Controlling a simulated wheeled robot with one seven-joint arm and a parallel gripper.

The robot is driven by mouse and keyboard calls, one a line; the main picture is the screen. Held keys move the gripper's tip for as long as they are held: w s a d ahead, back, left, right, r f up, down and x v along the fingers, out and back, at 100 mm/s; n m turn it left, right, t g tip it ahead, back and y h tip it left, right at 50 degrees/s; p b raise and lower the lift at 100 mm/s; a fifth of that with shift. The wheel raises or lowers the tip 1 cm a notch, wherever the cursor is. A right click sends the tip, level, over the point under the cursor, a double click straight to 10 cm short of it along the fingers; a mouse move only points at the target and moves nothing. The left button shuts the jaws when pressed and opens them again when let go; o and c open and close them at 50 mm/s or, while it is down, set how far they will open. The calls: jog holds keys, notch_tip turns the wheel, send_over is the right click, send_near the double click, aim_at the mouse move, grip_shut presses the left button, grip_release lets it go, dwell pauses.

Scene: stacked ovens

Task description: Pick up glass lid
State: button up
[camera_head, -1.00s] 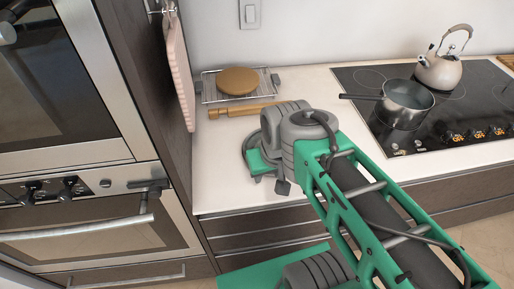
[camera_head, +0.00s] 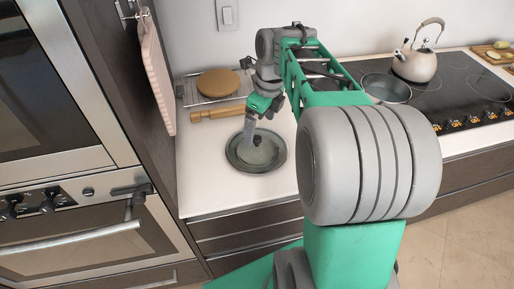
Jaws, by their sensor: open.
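The glass lid (camera_head: 266,154) is a round, grey-green disc with a dark rim and a dark knob in its middle. It lies on the white counter in front of the rolling pin. My gripper (camera_head: 252,138) points down over the lid, with its fingers close to the knob. It is open, and the small view does not show whether a finger touches the knob. My arm covers the counter to the right of the lid.
A rolling pin (camera_head: 218,113) and a wire rack (camera_head: 189,91) with a round wooden board (camera_head: 218,82) lie behind the lid. A pan (camera_head: 386,88) and a kettle (camera_head: 414,65) stand on the black cooktop (camera_head: 455,88). Stacked ovens (camera_head: 75,215) stand at the left.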

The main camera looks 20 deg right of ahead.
aim_at(257, 138)
jog(key=f, duration=0.6)
jog(key=shift+w+a+f, duration=0.3)
jog(key=shift+a, duration=0.05)
jog(key=shift+c, duration=0.4)
